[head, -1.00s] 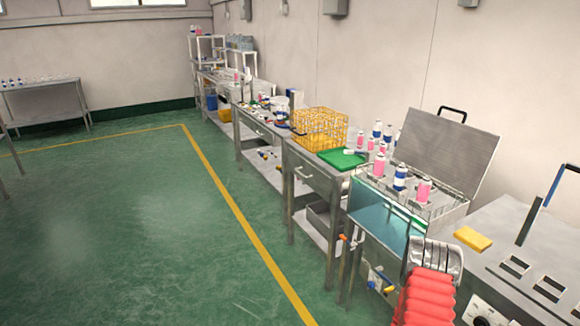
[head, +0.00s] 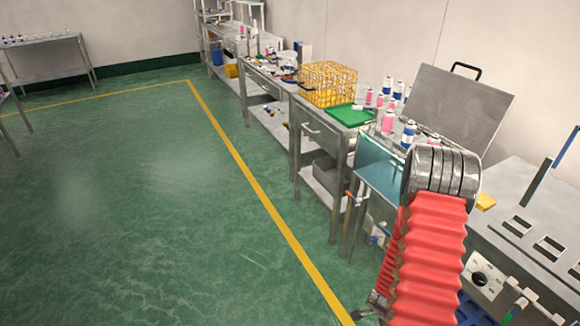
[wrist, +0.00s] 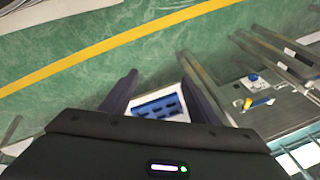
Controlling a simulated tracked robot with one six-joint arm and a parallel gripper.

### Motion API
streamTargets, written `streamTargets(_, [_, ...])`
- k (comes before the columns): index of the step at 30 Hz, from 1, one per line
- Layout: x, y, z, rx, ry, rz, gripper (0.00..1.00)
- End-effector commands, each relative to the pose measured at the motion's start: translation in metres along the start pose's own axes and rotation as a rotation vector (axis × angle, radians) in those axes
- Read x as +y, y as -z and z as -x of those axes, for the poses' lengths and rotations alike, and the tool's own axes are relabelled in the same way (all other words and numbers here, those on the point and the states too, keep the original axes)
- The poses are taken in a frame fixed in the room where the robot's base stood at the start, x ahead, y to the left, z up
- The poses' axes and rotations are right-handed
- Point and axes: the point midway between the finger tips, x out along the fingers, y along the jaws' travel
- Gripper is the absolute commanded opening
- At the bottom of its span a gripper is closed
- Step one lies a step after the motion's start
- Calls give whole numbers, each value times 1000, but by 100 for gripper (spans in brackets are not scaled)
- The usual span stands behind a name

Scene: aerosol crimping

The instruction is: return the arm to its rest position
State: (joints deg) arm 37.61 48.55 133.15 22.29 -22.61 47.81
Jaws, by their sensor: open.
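My arm, in its red ribbed sleeve with a metal joint on top, rises at the lower right of the head view. In the wrist view my gripper (wrist: 159,78) points down, its two dark fingers spread apart with nothing held between them. A blue rack with dark slots (wrist: 158,106) on a white surface shows below and between the fingers. A blue slotted piece also shows at the bottom of the head view (head: 470,311), beside my arm. My gripper cannot be made out clearly in the head view.
An open metal bath with a raised lid (head: 460,107) and pink and blue cans stands behind my arm. A yellow wire basket (head: 328,84) and green tray (head: 349,115) sit on the bench beyond. Green floor (head: 130,210) is open at left.

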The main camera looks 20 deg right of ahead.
Motion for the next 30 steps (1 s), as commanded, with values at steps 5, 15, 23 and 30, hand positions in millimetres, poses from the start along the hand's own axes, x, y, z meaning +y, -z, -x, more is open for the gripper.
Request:
streamTargets(5, [-18, -26, 40, -106, -16, 212, 55])
streamTargets(15, [-35, -66, 122, -264, -23, 591, 55])
streamTargets(23, [-38, -87, 187, -344, -11, 859, 55])
streamTargets(30, [-34, -100, 246, -388, 7, 1084, 55])
